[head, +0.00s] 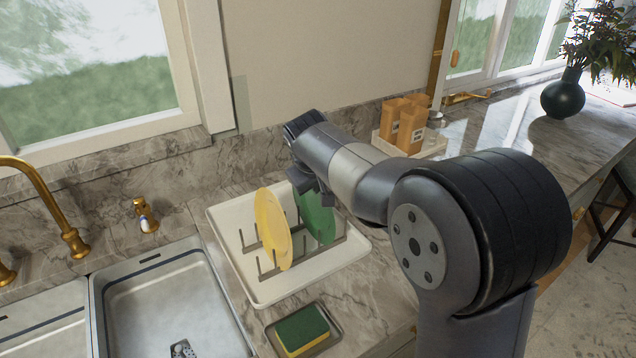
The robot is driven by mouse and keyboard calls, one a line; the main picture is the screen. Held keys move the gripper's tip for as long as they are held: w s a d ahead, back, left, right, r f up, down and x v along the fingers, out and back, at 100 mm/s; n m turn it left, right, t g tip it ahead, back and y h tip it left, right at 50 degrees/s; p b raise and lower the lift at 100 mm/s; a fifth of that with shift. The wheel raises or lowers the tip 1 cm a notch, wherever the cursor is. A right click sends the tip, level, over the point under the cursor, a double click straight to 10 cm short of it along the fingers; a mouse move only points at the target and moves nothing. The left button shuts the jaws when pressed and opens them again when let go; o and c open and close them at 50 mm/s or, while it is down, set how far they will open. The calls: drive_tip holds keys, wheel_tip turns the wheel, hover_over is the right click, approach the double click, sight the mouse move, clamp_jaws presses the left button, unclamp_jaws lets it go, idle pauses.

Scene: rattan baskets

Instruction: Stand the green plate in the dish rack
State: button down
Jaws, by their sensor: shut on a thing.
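The green plate (318,218) is upright at the dish rack (266,270), to the right of a yellow plate (271,226) that stands in the rack. My gripper (308,184) is at the upper edge of the green plate and shut on it. My arm covers part of the plate's upper right side. The lower edge of the green plate is down among the rack's prongs; I cannot tell whether it rests on the rack. The rack sits on a white tray (222,222) on the marble counter.
A sponge (302,330) lies on a small dish in front of the tray. A sink (170,305) with a gold faucet (45,190) is at the left. Wooden boxes (404,122) stand behind my arm. A dark vase (563,97) stands at the far right.

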drive_tip(key=c, duration=1.5)
unclamp_jaws()
drive_tip(key=b+v, duration=0.1)
drive_tip(key=v, duration=0.9)
drive_tip(key=shift+s+r, duration=0.2)
drive_tip(key=shift+r, duration=0.15)
drive_tip(key=shift+f, duration=0.1)
drive_tip(key=p+x, duration=0.1)
drive_tip(key=x, duration=0.9)
drive_tip(key=shift+w+f, duration=0.25)
drive_tip(key=shift+w, duration=0.05)
drive_tip(key=shift+r+p, duration=0.6)
drive_tip(key=shift+r, duration=0.1)
drive_tip(key=shift+s+r, duration=0.1)
drive_tip(key=shift+r, duration=0.35)
